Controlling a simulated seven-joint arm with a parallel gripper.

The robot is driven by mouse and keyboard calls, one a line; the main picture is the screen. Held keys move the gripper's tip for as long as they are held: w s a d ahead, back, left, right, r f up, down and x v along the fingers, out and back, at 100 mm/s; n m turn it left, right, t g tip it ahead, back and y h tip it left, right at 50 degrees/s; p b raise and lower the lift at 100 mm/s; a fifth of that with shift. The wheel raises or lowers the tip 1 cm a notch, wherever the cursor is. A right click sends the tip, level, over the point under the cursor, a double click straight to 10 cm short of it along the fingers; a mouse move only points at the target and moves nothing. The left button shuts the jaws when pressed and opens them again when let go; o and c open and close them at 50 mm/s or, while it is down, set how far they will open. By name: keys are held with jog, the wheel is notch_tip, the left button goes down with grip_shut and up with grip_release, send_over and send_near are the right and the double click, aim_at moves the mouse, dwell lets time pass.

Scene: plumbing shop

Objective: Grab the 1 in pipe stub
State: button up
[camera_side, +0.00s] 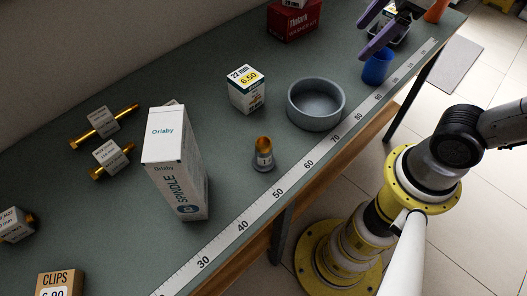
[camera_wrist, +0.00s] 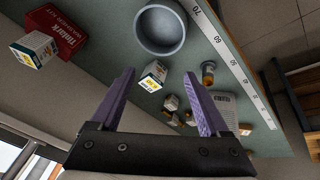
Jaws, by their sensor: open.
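Brass pipe stubs with white labels lie on the green bench at the left of the side view: a longer one (camera_side: 128,109), a shorter one (camera_side: 98,173) just in front of it, and one (camera_side: 28,216) at the left edge. I cannot read which label says 1 in. Small labelled brass pieces (camera_wrist: 171,102) show between my fingers' far side in the wrist view, too small to tell apart. My gripper (camera_side: 363,38) is open and empty at the far right end of the bench, well away from the stubs; its purple fingers (camera_wrist: 159,73) are spread in the wrist view.
A tall Orlaby spindle box (camera_side: 176,165) stands right of the stubs. A 22 mm box (camera_side: 246,90), grey bowl (camera_side: 316,104), brass-topped fitting (camera_side: 263,155), blue cup (camera_side: 377,67) and red box (camera_side: 293,20) stand farther right. A clips box (camera_side: 59,284) is near left. A ruler (camera_side: 243,226) edges the bench.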

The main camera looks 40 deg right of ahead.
jog(key=w+a+f+n+g, duration=0.2)
jog(key=w+a+n, duration=0.5)
jog(key=a, duration=0.2)
jog(key=n+g, duration=0.3)
jog(key=n, duration=0.1)
send_over(263, 153)
jog(key=w+d, duration=0.1)
jog(key=w, duration=0.1)
jog(key=shift+h, duration=0.3)
jog(key=f, duration=0.7)
jog(key=shift+s+d+f, duration=0.1)
jog(key=shift+d+f, duration=0.1)
jog(key=shift+f, duration=0.15)
notch_tip(263, 153, down, 8)
jog(key=shift+r, duration=0.1)
jog(key=f, duration=0.2)
jog(key=s+f, duration=0.1)
jog(key=f, duration=0.1)
jog(key=shift+a, duration=0.2)
jog(key=shift+w+f, duration=0.1)
jog(key=shift+f, duration=0.5)
grip_shut()
